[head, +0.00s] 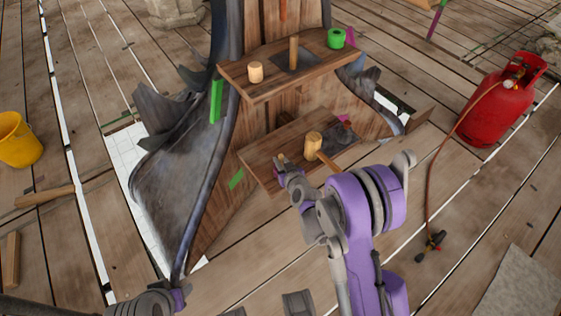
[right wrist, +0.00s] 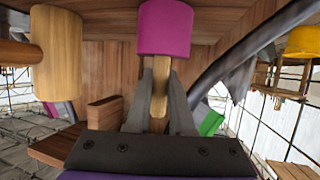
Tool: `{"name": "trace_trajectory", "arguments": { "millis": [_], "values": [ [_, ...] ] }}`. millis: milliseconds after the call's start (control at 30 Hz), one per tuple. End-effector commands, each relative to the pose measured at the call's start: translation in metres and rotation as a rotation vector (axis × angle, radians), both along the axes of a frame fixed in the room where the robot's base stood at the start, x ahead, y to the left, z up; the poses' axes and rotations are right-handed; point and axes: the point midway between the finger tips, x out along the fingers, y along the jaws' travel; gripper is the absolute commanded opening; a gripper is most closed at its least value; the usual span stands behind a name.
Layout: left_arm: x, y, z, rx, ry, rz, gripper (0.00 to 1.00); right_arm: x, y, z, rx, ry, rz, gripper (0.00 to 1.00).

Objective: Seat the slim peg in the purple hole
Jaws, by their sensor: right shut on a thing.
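My right gripper (head: 281,160) is at the front left of the lower shelf. In the right wrist view its jaws (right wrist: 160,95) are shut on a slim wooden peg (right wrist: 161,75). The peg's far end meets a magenta-purple cylinder (right wrist: 165,27); I cannot tell whether the peg is inside it or only against it. No hole opening shows on this cylinder. In the head view the gripper mostly hides the held peg. My left arm shows at the bottom left edge, and its jaws are not clear.
The lower shelf (head: 258,160) holds a thick wooden peg (head: 313,143), also in the wrist view (right wrist: 57,52). The upper shelf (head: 270,90) holds a short peg (head: 256,72), a thin upright peg (head: 293,52) and a green ring (head: 336,38). A red gas bottle (head: 498,105) stands right.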

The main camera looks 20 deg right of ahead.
Motion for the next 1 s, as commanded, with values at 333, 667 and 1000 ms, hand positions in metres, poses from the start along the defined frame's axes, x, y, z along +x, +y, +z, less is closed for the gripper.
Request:
{"name": "trace_trajectory", "arguments": {
  "millis": [333, 667, 1000],
  "values": [
    [0.0, 0.0, -0.002, 0.0, 0.0, 0.0, 0.5, 0.0, 0.0, -0.003, 0.0, 0.0, 0.0, 0.31],
    [0.0, 0.0, -0.002, 0.0, 0.0, 0.0, 0.5, 0.0, 0.0, -0.002, 0.0, 0.0, 0.0, 0.5],
    [-0.001, 0.0, 0.008, 0.0, -0.002, 0.0, 0.5, -0.029, -0.003, 0.015, 0.001, 0.0, -0.001, 0.5]
  ]
}}
